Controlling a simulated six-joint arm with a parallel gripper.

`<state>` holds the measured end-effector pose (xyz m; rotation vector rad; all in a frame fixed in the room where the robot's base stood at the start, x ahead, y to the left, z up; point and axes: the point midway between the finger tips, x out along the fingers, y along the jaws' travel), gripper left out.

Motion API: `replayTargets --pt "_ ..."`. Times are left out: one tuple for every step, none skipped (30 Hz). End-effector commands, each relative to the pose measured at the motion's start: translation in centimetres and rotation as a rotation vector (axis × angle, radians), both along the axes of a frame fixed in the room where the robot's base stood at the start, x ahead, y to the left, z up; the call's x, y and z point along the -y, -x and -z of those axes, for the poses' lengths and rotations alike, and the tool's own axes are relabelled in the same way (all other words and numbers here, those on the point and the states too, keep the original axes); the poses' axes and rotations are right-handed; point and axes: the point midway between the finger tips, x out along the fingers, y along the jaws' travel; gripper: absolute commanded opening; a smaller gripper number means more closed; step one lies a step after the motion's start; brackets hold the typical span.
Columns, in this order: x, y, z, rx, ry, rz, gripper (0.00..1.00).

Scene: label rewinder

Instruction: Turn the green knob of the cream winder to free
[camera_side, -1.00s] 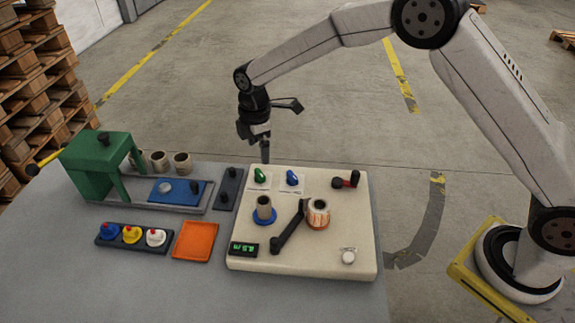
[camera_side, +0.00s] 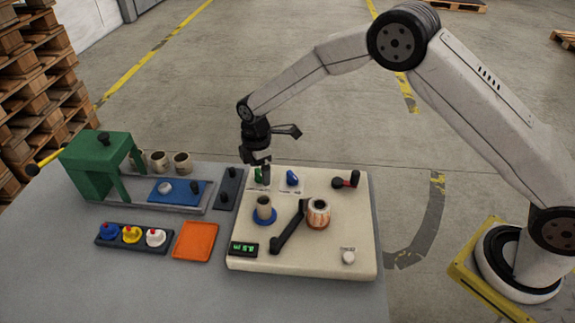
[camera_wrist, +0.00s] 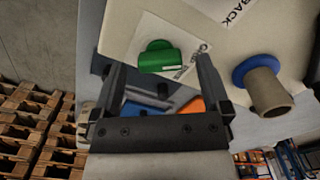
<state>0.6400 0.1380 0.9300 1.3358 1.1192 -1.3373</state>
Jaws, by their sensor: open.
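The cream winder (camera_side: 340,255) stands on the right part of the grey table. Its green knob (camera_wrist: 160,57) sits on a white label plate near the winder's far left corner; in the side view the knob (camera_side: 258,178) is partly hidden by my gripper. My gripper (camera_side: 263,180) points down at the knob. In the wrist view my gripper (camera_wrist: 161,64) is open, with one finger on each side of the knob and gaps showing. I cannot tell from the side view whether a fingertip touches it. The label's lettering is only partly readable.
A blue knob (camera_side: 292,179) is just right of the green one. A green press (camera_side: 95,165) stands left.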

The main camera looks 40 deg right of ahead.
Motion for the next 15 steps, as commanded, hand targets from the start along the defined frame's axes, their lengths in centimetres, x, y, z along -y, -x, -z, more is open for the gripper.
replayTargets --pt "0.0 0.0 0.34 0.0 0.0 0.0 0.97" --pt "0.0 0.0 0.48 0.0 0.0 0.0 0.97" --pt "0.0 0.0 0.62 0.001 0.0 0.0 0.97" --pt "0.0 0.0 0.7 0.001 0.0 0.0 0.97" --pt "0.0 0.0 0.74 0.001 0.0 0.0 0.97" --pt "0.0 -0.01 0.78 0.001 0.0 0.0 0.97" --pt "-0.01 -0.01 0.78 0.001 0.0 0.0 0.97" --pt "0.0 -0.01 0.78 0.001 0.0 0.0 0.97" --pt "0.0 -0.01 0.77 0.001 0.0 0.0 0.97" --pt "0.0 -0.01 0.77 0.001 0.0 0.0 0.97" --pt "0.0 -0.01 0.77 0.001 0.0 0.0 0.97" --pt "0.0 0.0 0.76 0.001 0.0 0.0 0.97" --pt "0.0 0.0 0.76 0.001 0.0 0.0 0.88" --pt "0.0 0.0 0.76 0.001 0.0 0.0 0.78" --pt "0.0 0.0 0.75 0.001 0.0 0.0 0.65"
